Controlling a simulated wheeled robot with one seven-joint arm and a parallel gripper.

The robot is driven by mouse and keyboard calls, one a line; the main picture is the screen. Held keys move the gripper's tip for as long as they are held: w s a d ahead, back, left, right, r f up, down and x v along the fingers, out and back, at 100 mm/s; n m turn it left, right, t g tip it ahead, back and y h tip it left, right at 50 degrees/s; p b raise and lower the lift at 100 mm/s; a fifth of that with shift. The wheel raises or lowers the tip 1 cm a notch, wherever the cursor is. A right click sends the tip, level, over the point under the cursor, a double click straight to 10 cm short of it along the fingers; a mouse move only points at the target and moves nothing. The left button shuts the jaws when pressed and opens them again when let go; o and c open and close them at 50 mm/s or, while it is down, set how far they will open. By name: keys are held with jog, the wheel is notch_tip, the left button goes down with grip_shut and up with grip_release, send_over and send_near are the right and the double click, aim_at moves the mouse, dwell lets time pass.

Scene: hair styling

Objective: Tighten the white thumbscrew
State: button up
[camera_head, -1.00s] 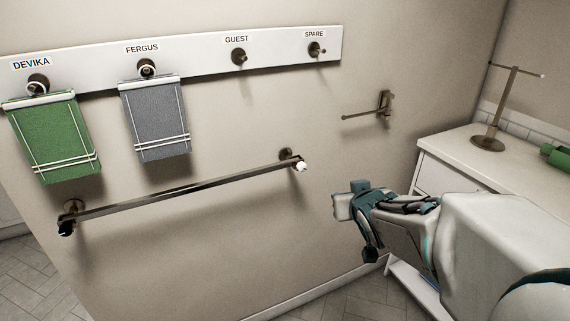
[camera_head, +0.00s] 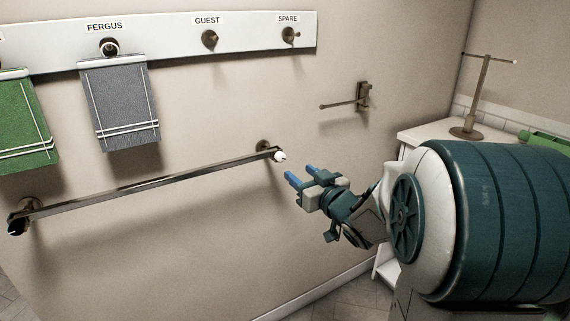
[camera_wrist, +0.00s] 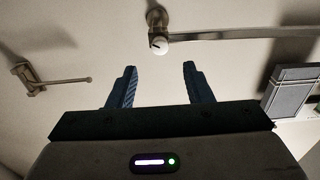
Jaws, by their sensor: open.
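The white thumbscrew (camera_head: 279,156) is a small round knob at the right end of the metal towel bar (camera_head: 150,186), by its wall mount. In the wrist view the white thumbscrew (camera_wrist: 160,46) shows beyond the fingertips, roughly midway between them, with a dark slot mark on its face. My gripper (camera_head: 301,174) is open and empty, just right of and slightly below the thumbscrew in the head view, with a gap between them. Its two blue fingers are spread in the wrist view (camera_wrist: 160,68). A dark knob (camera_head: 17,228) sits at the bar's left end.
A grey towel (camera_head: 121,105) and a green towel (camera_head: 25,125) hang from a labelled white peg board (camera_head: 165,38) above the bar. A small wall holder (camera_head: 346,103) projects on the right. A counter with a metal stand (camera_head: 468,128) is at far right.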

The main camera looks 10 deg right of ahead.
aim_at(282, 158)
jog(key=x, duration=0.8)
jog(key=shift+w+a+f+b, duration=0.1)
jog(key=shift+w+b, duration=0.15)
jog(key=shift+b, duration=0.05)
jog(key=c, duration=1)
